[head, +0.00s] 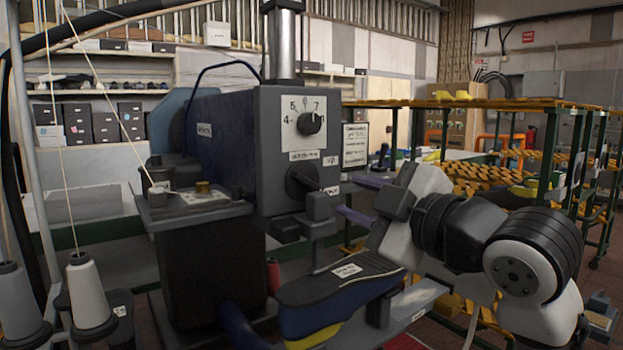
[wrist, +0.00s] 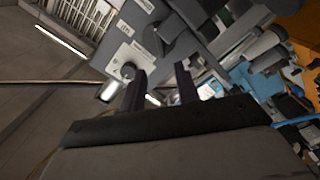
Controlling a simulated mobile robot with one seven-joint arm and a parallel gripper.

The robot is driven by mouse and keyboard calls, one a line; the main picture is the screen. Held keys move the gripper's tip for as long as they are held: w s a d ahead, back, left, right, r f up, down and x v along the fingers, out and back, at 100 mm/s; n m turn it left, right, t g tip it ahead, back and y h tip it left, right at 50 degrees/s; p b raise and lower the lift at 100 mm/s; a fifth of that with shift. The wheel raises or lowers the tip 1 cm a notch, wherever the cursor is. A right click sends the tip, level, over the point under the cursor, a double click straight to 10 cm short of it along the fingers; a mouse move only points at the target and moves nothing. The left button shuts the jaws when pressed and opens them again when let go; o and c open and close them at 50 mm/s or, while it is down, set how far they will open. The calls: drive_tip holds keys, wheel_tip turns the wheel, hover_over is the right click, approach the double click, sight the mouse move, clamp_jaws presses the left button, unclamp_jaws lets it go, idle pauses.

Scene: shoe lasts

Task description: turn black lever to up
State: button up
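The black lever (head: 301,182) is on the front of the grey machine head, below the dial plate. Its handle slants down to the right, towards a small white label whose text I cannot read. An "UP" label (head: 331,161) is above and to the right of the lever. The lever also shows in the wrist view (wrist: 162,38), beyond the fingers. My gripper (head: 348,196) is to the right of the lever, its two dark fingers pointing left and apart. In the wrist view my gripper (wrist: 160,86) is open with nothing between the fingers.
A black dial (head: 310,123) on a white numbered plate sits above the lever. A grey block (head: 318,206) juts out just below and right of the lever. A dark shoe-shaped piece (head: 340,283) is below my gripper. Thread cones (head: 88,292) stand at the left.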

sight(308, 183)
drive_tip(key=p+x, duration=0.2)
drive_tip(key=x, duration=0.9)
drive_tip(key=shift+w+a, duration=0.1)
drive_tip(key=shift+w, duration=0.05)
drive_tip(key=shift+c, duration=0.4)
clamp_jaws()
